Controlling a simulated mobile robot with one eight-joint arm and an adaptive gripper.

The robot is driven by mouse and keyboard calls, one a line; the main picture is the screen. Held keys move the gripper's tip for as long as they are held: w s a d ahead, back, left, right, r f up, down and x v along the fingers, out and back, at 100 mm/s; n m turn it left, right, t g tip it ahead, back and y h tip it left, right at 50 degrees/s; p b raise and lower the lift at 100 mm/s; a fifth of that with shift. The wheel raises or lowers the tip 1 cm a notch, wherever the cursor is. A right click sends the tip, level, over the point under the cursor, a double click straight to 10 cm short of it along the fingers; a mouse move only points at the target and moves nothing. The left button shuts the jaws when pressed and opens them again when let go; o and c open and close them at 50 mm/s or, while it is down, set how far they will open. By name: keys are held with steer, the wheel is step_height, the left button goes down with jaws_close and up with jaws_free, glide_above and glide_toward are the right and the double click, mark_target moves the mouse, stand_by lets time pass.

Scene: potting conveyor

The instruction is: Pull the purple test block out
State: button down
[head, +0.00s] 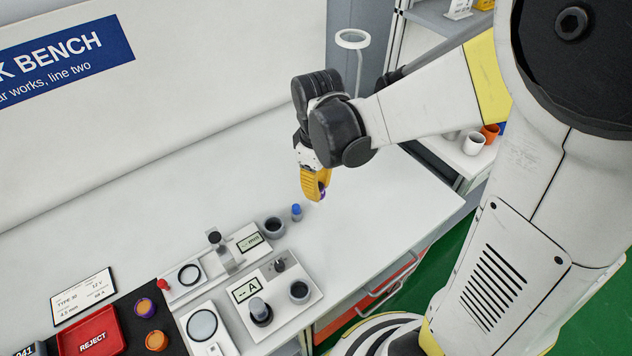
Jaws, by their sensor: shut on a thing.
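My gripper (316,187) has yellow fingers and points down over the right part of the white bench. It is shut on a small purple thing, the purple test block (323,194), of which only a little shows at the fingertips. The fingers hide the rest of it. The block appears to be held above the bench top, apart from the instruments; its exact height is hard to tell.
A small blue-topped piece (296,212) stands below my gripper, beside a dark round socket (273,227). A meter marked A (272,290) and a red REJECT tray (92,335) are nearer. The bench (390,215) is clear to the right.

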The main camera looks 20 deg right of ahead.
steer(key=shift+r+p, duration=2.15)
steer(key=shift+r, duration=0.85)
